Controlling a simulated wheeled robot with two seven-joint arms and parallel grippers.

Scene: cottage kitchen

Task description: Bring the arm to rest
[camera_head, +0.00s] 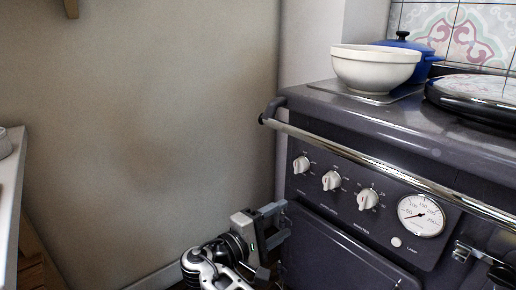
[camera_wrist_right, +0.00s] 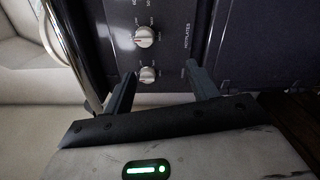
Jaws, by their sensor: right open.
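My right gripper (camera_head: 279,222) is low in the middle of the head view, in front of the dark range cooker (camera_head: 340,245). Its two fingers point toward the cooker's front. In the right wrist view the gripper (camera_wrist_right: 157,80) is open, with nothing between the fingers. Beyond the fingers are the cooker's control panel and two white knobs (camera_wrist_right: 146,37). I cannot tell whether the fingertips touch the cooker. My left gripper is not in view.
A chrome rail (camera_head: 390,170) runs along the cooker's front above several knobs and a round gauge (camera_head: 421,216). A white bowl (camera_head: 374,70) and a blue pot (camera_head: 405,42) stand on top. A counter edge (camera_head: 10,200) is at far left. Bare wall (camera_head: 150,120) lies between.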

